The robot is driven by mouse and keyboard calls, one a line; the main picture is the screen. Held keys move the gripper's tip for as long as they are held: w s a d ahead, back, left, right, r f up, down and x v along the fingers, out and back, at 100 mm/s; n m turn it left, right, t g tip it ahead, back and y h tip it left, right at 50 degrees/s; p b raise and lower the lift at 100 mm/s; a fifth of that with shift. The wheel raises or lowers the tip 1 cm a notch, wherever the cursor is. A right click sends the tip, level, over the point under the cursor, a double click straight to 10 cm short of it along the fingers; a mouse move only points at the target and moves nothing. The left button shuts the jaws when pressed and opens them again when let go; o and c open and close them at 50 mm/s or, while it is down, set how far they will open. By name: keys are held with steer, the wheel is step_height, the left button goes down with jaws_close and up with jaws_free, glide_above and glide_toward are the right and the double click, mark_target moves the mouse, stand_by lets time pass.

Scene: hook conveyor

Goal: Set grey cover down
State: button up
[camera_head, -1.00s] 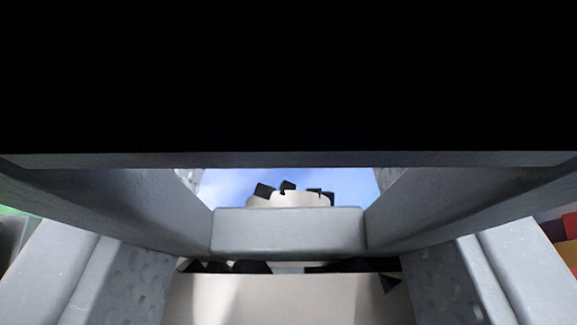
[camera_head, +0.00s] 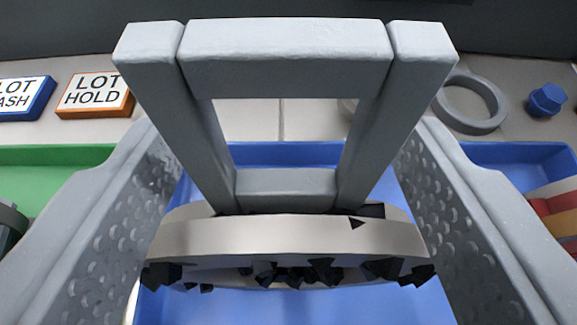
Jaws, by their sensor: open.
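The grey cover (camera_head: 285,72) appears as a squared grey loop handle standing on a pale round disc (camera_head: 295,238). Black jagged bits line the disc's lower edge, and a few sit near the handle's foot. It stands over a blue tray (camera_head: 300,303) in the middle of the view. My gripper (camera_head: 288,150) is open, with one perforated grey jaw on each side of the cover. The disc's ends come close to both jaws; I cannot tell whether they touch. Whether the disc rests on the tray floor is also unclear.
A green tray (camera_head: 60,165) lies left. A blue label block (camera_head: 22,98) and an orange "LOT HOLD" block (camera_head: 95,95) lie behind it. A grey ring (camera_head: 470,103) and blue knob (camera_head: 546,100) lie back right. Red and yellow pieces (camera_head: 556,222) show at the right edge.

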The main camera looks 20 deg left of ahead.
steer(key=v, duration=0.9)
steer(key=shift+s, duration=0.15)
steer(key=s+d+r+m+h, duration=0.1)
steer(key=d+r+h, duration=0.1)
steer(key=r, duration=0.8)
steer(key=s+d+r+m+h, duration=0.1)
steer(key=d+r, duration=0.2)
steer(key=r, duration=0.8)
steer(key=s+a+r+t, duration=0.1)
steer(key=s+a+r, duration=0.1)
steer(key=s+r, duration=0.2)
steer(key=s+a+r+m, duration=0.1)
steer(key=s+a+r, duration=0.2)
steer(key=r, duration=0.8)
steer(key=s+a+r+t+h, duration=0.1)
steer(key=s+a+r, duration=0.1)
steer(key=s+r, duration=0.3)
step_height(320, 180, up, 3)
steer(key=shift+s+f+m+t, duration=0.1)
steer(key=shift+s+m+t, duration=0.2)
steer(key=shift+s, duration=0.1)
steer(key=shift+a, duration=0.15)
